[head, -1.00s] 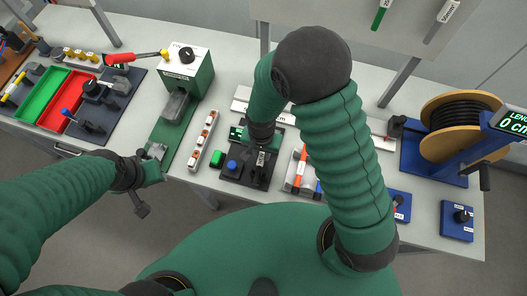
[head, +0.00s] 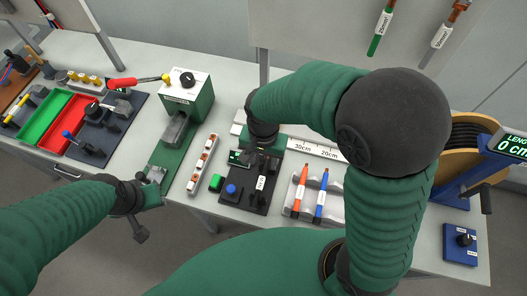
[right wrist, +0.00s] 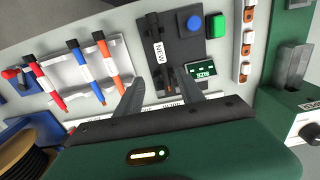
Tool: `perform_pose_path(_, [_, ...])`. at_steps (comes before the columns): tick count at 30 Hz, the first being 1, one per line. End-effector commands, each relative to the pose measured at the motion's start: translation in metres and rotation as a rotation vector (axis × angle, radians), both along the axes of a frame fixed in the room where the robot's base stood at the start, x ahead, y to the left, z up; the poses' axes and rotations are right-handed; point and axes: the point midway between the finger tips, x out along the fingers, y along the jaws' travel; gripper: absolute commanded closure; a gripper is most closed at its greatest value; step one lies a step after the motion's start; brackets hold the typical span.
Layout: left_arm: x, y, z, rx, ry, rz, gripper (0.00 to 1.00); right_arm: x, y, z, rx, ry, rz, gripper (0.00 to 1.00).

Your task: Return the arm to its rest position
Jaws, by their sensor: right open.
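My right arm reaches over the bench, and its gripper (right wrist: 161,90) is open, with two separated grey fingers and nothing seen between them. In the head view its wrist is above the back of a black panel (head: 234,198), and the fingertips are hard to make out.
A light rack (head: 333,207) holds an orange pen (head: 300,188) and a blue pen (head: 321,194). A green machine (head: 187,98) and red and green trays (head: 67,124) stand left. A cable spool (head: 463,136) is at right. A ruler (head: 318,149) lies behind the panel.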

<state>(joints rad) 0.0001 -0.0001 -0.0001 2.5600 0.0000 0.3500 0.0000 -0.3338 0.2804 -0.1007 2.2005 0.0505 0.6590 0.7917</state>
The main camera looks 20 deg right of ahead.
Motion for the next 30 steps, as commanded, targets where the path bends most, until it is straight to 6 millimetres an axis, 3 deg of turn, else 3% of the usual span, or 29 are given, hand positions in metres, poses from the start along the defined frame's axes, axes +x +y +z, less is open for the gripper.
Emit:
perform_pose_path(3, [0.0,0.0,0.0,0.0,0.0,0.0,0.64,0.001,-0.001,0.025,0.001,-0.003,0.0,0.55])
perform_pose_path(7, [0.0,0.0,0.0,0.0,0.0,0.0,0.64,0.001,-0.001,0.039,0.0,0.0,0.0,0.55])
perform_pose_path(22, [0.0,0.0,-0.001,0.0,0.0,0.0,0.64,-0.001,-0.004,0.039,0.002,-0.005,0.014,0.55])
perform_pose_path(30, [0.0,0.0,-0.016,0.0,0.0,0.0,0.64,-0.031,-0.07,0.0,-0.037,-0.18,0.456,0.55])
